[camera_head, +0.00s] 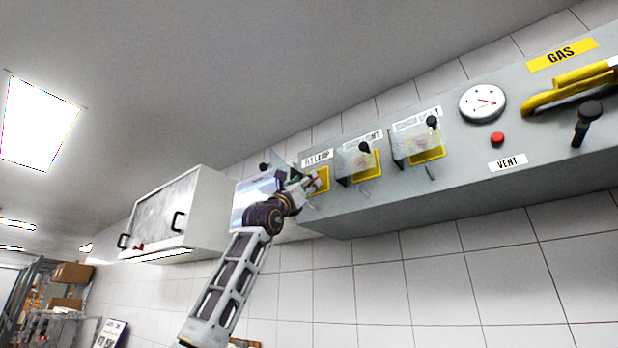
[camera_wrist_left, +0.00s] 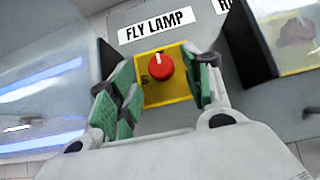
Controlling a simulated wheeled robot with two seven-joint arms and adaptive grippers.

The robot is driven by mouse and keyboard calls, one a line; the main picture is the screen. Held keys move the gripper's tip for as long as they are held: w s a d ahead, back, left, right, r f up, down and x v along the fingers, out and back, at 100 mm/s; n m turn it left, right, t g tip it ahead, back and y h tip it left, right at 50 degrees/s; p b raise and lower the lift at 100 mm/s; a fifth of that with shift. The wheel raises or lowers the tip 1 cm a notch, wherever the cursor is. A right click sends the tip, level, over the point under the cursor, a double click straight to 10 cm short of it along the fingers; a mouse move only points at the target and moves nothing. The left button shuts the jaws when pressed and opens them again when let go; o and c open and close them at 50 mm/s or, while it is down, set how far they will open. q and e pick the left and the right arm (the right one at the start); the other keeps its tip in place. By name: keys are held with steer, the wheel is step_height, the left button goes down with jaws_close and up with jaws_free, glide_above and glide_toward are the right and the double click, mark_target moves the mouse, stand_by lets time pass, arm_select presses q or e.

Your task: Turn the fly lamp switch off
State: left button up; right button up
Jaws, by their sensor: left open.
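The fly lamp switch is a red round knob (camera_wrist_left: 159,67) with a white pointer mark, on a yellow plate (camera_wrist_left: 168,91) under a label (camera_wrist_left: 156,25) reading FLY LAMP. My left gripper (camera_wrist_left: 163,88) is open, its green-padded fingers on either side of the knob in the left wrist view. Whether they touch it I cannot tell. In the head view my left gripper (camera_head: 308,184) is at the left end of the grey panel (camera_head: 400,205), covering most of the switch there; part of the yellow plate (camera_head: 322,178) shows. My right gripper is not in view.
To the right are two switches under clear covers (camera_head: 357,160) (camera_head: 417,144), then a gauge (camera_head: 483,103), a red button (camera_head: 497,139) and a yellow gas handle (camera_head: 570,88). A white wall cabinet (camera_head: 205,215) hangs at the left. A clear cover (camera_wrist_left: 268,45) stands close right of my gripper.

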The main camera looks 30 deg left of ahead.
arm_select(q)
steer(key=shift+w+d+r+h+p, duration=0.15)
steer(key=shift+w+r+h+p, duration=0.15)
steer(key=shift+w+r+p, duration=0.3)
steer(key=shift+w+r, duration=0.3)
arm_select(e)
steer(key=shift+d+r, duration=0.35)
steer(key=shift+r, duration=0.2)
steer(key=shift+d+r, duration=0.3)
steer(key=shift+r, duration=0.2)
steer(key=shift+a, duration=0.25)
arm_select(q)
steer(key=shift+c, duration=1.4)
steer(key=c, duration=0.7)
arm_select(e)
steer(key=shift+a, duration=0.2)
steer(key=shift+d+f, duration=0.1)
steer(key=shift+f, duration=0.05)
